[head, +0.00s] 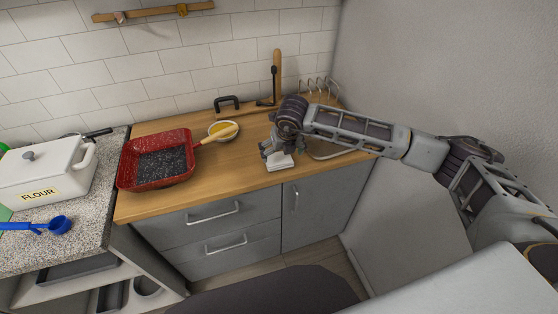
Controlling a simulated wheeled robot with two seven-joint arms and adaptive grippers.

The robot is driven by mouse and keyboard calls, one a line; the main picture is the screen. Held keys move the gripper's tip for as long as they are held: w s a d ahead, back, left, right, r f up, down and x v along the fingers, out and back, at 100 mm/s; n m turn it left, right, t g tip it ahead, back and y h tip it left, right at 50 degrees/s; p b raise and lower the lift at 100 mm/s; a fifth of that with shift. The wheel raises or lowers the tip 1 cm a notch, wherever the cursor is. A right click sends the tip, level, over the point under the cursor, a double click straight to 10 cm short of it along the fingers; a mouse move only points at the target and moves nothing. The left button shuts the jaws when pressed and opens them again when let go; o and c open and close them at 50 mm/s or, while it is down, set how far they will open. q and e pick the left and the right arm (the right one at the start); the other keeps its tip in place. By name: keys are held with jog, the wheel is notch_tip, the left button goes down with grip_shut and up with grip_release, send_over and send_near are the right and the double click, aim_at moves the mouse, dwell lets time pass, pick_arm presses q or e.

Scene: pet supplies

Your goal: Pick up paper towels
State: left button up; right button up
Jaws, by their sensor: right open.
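A small flat white stack (281,164), which looks like folded paper towels, lies on the wooden counter near its front edge. My right gripper (270,152) is just above and behind it, pointing down, and partly covers its back side. The gripper is open and holds nothing that I can see. I cannot tell whether the fingers touch the stack. My left gripper is not in view.
A wire rack (316,87) stands near the right wall. A flour box (70,180) is far left.

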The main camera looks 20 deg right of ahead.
aim_at(279, 157)
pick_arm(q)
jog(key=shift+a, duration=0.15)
pick_arm(e)
jog(key=shift+w+f, duration=0.15)
jog(key=shift+f, duration=0.1)
jog(key=shift+w+a+f+p, duration=0.15)
jog(key=shift+w+f+p, duration=0.25)
jog(key=shift+f, duration=0.2)
jog(key=shift+x, duration=0.9)
jog(key=shift+w+f+p, duration=0.3)
jog(key=shift+f+p, duration=0.05)
jog(key=shift+f, duration=0.3)
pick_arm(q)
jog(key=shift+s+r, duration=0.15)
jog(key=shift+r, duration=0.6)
pick_arm(e)
jog(key=c, duration=0.6)
